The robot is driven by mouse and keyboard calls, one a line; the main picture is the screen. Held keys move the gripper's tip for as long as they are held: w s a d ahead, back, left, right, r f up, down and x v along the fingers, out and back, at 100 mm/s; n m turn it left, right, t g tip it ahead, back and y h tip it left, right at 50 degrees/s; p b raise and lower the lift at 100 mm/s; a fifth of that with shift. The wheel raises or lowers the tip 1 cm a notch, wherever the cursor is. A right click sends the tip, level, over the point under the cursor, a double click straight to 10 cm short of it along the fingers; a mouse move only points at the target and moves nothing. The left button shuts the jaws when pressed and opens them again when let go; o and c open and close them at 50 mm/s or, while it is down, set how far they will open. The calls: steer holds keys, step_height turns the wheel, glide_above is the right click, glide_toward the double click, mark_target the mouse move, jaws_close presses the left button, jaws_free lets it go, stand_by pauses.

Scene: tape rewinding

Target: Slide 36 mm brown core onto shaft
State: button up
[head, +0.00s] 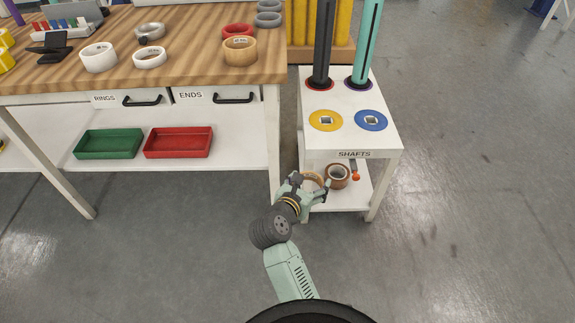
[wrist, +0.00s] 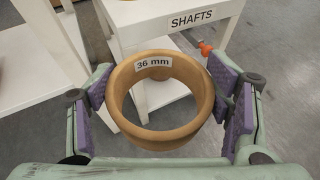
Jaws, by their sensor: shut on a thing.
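The 36 mm brown core (wrist: 205,107) is a tan ring with a "36 mm" label. In the wrist view it sits between the purple pads of my gripper (wrist: 160,88), which is shut on it from both sides. In the head view my gripper (head: 312,182) holds the core (head: 312,178) in front of the lower shelf of the white SHAFTS stand (head: 390,135), low and partly hidden by the fingers. On the stand top, a black shaft (head: 323,45) rises from a red base and a teal shaft (head: 367,45) from a purple base.
A yellow disc (head: 326,121) and a blue disc (head: 371,120) lie on top. The wooden bench (head: 190,70) with rings stands left. Floor at right is clear.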

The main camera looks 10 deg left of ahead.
steer(key=d+f+m+h, duration=0.1)
steer(key=d+f, duration=0.5)
steer(key=f, duration=0.1)
steer(key=shift+d, duration=0.35)
steer(key=shift+f, duration=0.1)
steer(key=shift+w+r, duration=0.2)
